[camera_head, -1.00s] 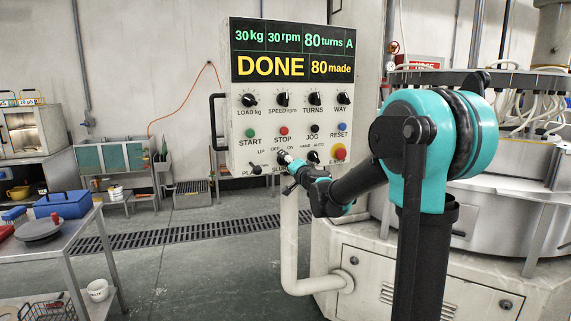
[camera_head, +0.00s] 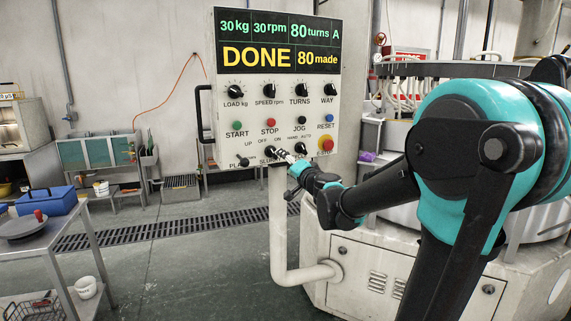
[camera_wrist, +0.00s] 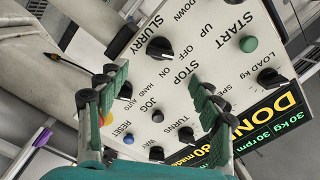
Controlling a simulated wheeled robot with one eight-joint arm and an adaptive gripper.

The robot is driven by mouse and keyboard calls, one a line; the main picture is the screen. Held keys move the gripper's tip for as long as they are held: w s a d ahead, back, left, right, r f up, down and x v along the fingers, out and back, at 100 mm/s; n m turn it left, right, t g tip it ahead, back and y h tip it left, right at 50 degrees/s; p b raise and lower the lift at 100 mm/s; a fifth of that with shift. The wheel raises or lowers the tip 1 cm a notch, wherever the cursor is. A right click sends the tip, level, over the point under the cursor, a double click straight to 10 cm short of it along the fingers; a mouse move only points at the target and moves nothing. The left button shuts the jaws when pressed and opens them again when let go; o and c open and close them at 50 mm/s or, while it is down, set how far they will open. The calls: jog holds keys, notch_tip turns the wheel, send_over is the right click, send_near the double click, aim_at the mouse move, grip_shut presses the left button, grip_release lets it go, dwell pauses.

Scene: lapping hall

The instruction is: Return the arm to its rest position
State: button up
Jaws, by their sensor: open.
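My gripper (camera_head: 287,158) is in front of the lower part of the control panel (camera_head: 206,60), near the slurry knob (camera_head: 271,152). In the wrist view my gripper (camera_wrist: 160,85) is open with nothing between its fingers, and the slurry knob (camera_wrist: 160,48) lies beyond the fingertips. The fingers look apart from the knob, though the head view alone cannot tell this. The panel display (camera_head: 278,42) reads DONE and 80 made. My arm reaches in from the right, bent at the elbow.
The lapping machine (camera_head: 345,245) stands behind my arm at the right. A white pipe (camera_head: 278,230) runs below the panel. A steel table (camera_head: 50,238) with a blue box (camera_head: 46,201) is at the left. The floor (camera_head: 190,270) between is clear.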

jog(key=s+f+n+g, duration=0.7)
jog(key=s+f, duration=1)
jog(key=f, duration=0.2)
jog(key=s+d+f+g+h, duration=0.5)
jog(key=s+d+f+h, duration=0.1)
jog(key=s+d+f, duration=0.7)
jog(key=shift+s+f+h, duration=0.15)
jog(key=shift+s+h, duration=0.25)
jog(key=shift+s, duration=0.75)
